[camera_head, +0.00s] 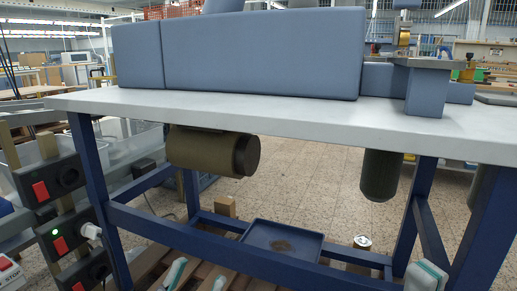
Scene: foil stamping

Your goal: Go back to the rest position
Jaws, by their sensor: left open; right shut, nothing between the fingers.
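My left gripper (197,278) shows at the bottom edge, left of the middle. Its two pale fingertips with teal pads stand apart with nothing between them. My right gripper (427,276) shows at the bottom right, in front of the blue table frame. Its fingertips are together and empty. Both grippers appear below the level of the table top (300,122), and only their tips are in view. The rest of both arms is out of the frame.
A blue-grey machine (240,52) stands on the table. A motor (205,150) and a dark cylinder (380,175) hang beneath. A blue tray (310,247) lies low between the blue legs. Switch boxes (48,188) with red buttons stand at left.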

